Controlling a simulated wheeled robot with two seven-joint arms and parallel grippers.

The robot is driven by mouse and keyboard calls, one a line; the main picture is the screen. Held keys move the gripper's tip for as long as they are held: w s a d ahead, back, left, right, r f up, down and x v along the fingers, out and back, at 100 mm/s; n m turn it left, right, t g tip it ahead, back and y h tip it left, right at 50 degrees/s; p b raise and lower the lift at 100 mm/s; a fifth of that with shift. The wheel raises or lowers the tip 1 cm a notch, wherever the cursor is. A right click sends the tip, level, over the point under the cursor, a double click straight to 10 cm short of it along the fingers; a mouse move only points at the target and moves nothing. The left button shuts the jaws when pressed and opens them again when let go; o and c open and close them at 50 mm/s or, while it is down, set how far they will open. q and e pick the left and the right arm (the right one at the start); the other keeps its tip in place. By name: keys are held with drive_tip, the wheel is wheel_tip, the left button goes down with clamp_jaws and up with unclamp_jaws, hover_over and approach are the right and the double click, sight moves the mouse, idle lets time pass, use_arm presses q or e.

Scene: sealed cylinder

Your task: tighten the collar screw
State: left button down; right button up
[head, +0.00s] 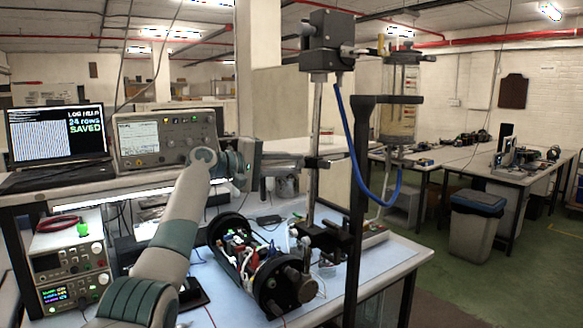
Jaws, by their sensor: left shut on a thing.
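My left gripper (312,162) reaches in from the left at the height of the middle of a vertical metal rod (316,120). Its fingers are shut on a small dark part at the rod, which looks like the collar screw (325,163); the fingers hide much of it and its turn cannot be read. A dark block with a box-shaped head (328,40) sits at the rod's top. A clear cylinder (402,90) with a yellowish lower part stands upright right of the rod, held by a black frame (360,215). My right gripper is not in view.
A blue hose (352,150) loops from the head down beside the frame. An open black cylindrical housing with wires (250,260) lies on the bench (375,262) below my arm. An oscilloscope (165,138) and a laptop (57,138) stand on the shelf at left.

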use_arm(q)
drive_tip(key=m, duration=0.7)
drive_tip(key=shift+y+b, duration=0.3)
drive_tip(key=shift+b, duration=0.1)
drive_tip(key=m, duration=0.3)
drive_tip(key=shift+d+m+y+b, duration=0.1)
drive_tip(key=shift+m+y+b, duration=0.35)
drive_tip(key=shift+m, duration=1.55)
drive_tip(key=c, duration=1.8)
unclamp_jaws()
drive_tip(key=shift+o, duration=1.3)
drive_tip(key=shift+s+a+r, duration=0.1)
drive_tip(key=shift+s+a, duration=0.05)
drive_tip(key=shift+a, duration=0.05)
drive_tip(key=shift+s+a+r+t, duration=0.1)
drive_tip(key=shift+a+t, duration=0.05)
drive_tip(key=shift+t, duration=0.15)
